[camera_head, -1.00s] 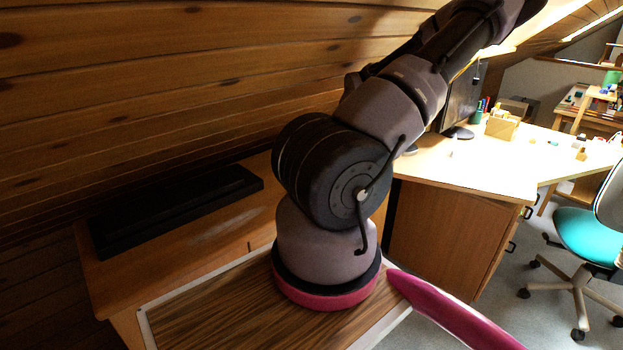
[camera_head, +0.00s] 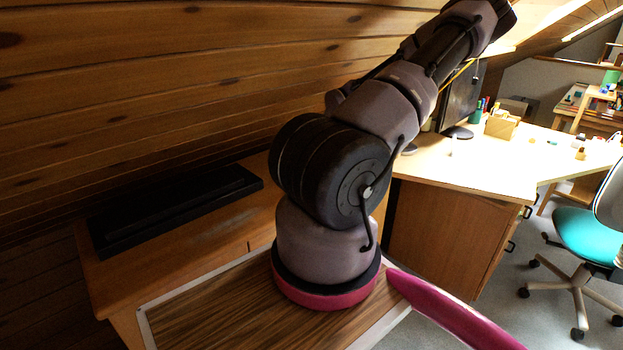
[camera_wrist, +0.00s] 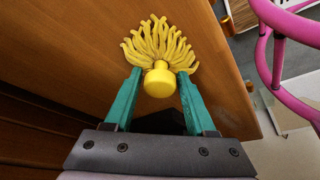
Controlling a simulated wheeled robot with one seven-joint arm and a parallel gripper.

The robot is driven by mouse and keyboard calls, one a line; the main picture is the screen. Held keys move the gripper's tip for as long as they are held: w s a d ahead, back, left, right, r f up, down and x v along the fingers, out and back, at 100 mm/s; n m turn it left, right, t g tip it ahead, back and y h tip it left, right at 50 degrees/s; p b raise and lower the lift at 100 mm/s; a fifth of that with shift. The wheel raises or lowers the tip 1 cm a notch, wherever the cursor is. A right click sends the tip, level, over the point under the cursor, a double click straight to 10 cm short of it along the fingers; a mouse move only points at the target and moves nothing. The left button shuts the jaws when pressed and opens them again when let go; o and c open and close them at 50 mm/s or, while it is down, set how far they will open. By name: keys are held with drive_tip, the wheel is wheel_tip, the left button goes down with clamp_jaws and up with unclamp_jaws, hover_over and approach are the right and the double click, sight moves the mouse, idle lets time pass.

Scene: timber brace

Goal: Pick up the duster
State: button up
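The duster shows in the wrist view as a yellow fan of thick strands (camera_wrist: 160,42) with a round yellow knob (camera_wrist: 159,80) at its near end. My gripper (camera_wrist: 160,72) has two green fingers, spread apart, one on each side of the knob. Narrow gaps show between the fingers and the knob, so it is open and not visibly touching. Whether the knob is level with the fingertips or below them I cannot tell. In the head view neither the gripper nor the duster can be made out; my arm reaches up and to the right.
A brown wooden surface (camera_wrist: 85,55) lies behind the duster. Pink curved tubing (camera_wrist: 278,50) is at the wrist view's upper right. In the head view, a desk (camera_head: 480,165) with a monitor (camera_head: 459,105) and box (camera_head: 502,125) stands right, by a teal chair (camera_head: 585,235). Sloping timber boards (camera_head: 150,80) rise at left.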

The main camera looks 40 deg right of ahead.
clamp_jaws()
drive_tip(key=shift+r, duration=0.85)
drive_tip(key=shift+v, duration=1)
drive_tip(key=s+d, duration=1.1)
drive_tip(key=d, duration=0.2)
drive_tip(key=shift+d, duration=0.1)
